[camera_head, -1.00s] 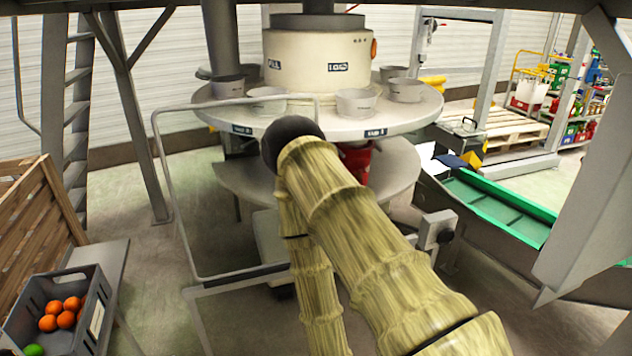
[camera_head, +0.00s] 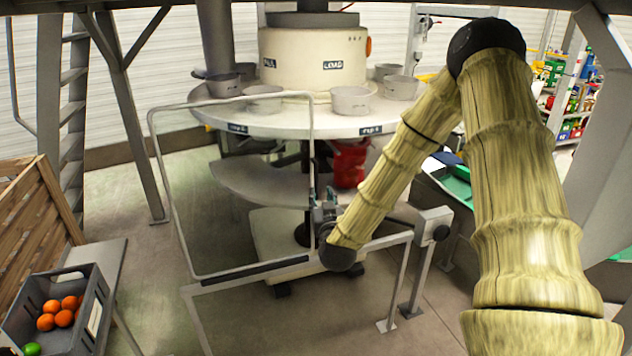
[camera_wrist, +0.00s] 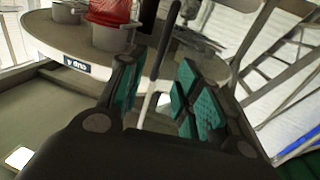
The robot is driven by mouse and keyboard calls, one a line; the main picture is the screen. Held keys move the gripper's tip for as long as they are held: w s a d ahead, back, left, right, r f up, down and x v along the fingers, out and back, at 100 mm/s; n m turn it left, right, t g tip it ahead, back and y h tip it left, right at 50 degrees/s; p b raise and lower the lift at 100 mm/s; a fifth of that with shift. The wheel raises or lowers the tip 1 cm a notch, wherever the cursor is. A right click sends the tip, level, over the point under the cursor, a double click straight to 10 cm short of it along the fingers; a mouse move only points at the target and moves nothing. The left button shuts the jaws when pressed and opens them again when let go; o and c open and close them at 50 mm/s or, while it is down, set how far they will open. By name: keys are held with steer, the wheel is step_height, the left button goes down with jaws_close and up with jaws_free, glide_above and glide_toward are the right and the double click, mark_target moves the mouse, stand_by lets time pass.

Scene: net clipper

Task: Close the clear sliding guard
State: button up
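The clear sliding guard (camera_head: 151,165) is a see-through panel in a thin grey metal frame. It stands upright on a low grey rail, in front of the left part of the round machine table. My gripper (camera_head: 322,200) is at the guard's right upright, partly hidden by my wrist in the head view. In the wrist view my gripper (camera_wrist: 160,95) has its teal-padded fingers apart. A slim grey bar (camera_wrist: 158,75), which looks like the guard's upright, runs between them with gaps visible.
The rail (camera_head: 388,242) runs right of the guard to a post (camera_head: 434,226), with the table's right front uncovered. Grey pots stand on the round table (camera_head: 290,122). A crate (camera_head: 88,318) with oranges is at lower left.

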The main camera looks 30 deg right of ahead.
mark_target(316, 181)
steer(key=p+x, duration=0.3)
steer(key=x, duration=0.7)
steer(key=shift+w+f+p, duration=0.1)
steer(key=shift+w+p, duration=0.15)
steer(key=shift+p, duration=0.05)
jaws_close()
